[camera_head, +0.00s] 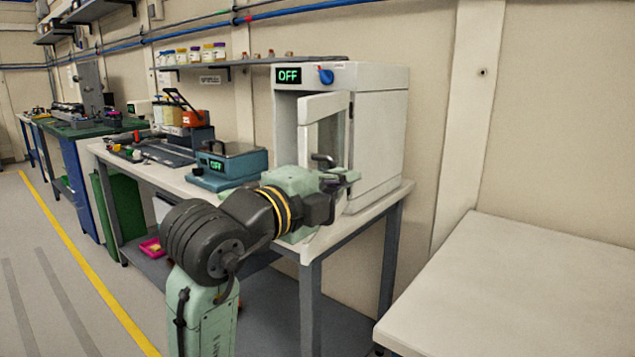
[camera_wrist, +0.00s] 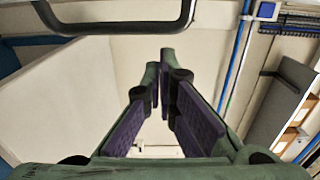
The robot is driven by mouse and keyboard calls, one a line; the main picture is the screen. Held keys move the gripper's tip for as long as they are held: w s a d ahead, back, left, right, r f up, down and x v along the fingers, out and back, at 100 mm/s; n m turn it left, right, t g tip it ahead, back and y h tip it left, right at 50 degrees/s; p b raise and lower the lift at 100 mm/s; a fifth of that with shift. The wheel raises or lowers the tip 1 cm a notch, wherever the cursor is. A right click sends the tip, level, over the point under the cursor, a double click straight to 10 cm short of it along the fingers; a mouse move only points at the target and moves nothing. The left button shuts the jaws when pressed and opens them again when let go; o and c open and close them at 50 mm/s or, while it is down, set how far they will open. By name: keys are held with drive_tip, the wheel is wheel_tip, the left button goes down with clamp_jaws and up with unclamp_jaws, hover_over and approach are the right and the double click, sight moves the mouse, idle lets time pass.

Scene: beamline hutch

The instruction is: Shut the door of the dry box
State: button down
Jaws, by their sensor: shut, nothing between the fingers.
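The dry box (camera_head: 380,130) is a white cabinet on the end of the workbench, with a green OFF display and a blue knob on top. Its door (camera_head: 322,105) stands open, swung out towards the camera. The dark door handle (camera_head: 322,160) shows just above my gripper (camera_head: 350,177) in the head view. My gripper is shut and empty, in front of the box by the door's lower part, which my arm partly hides. In the wrist view the fingers (camera_wrist: 164,65) come together below the dark handle bar (camera_wrist: 115,27). I cannot tell whether they touch the door.
A blue-grey device (camera_head: 230,165) with an OFF display sits on the bench left of the box. A shelf (camera_head: 240,63) with several jars is on the wall behind. A bare pale table (camera_head: 530,290) stands at the right. The floor at left is clear.

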drive_tip(key=a, duration=0.2)
drive_tip(key=w+a, duration=0.1)
drive_tip(key=a, duration=0.1)
drive_tip(key=shift+p, duration=0.35)
drive_tip(key=shift+a, duration=0.1)
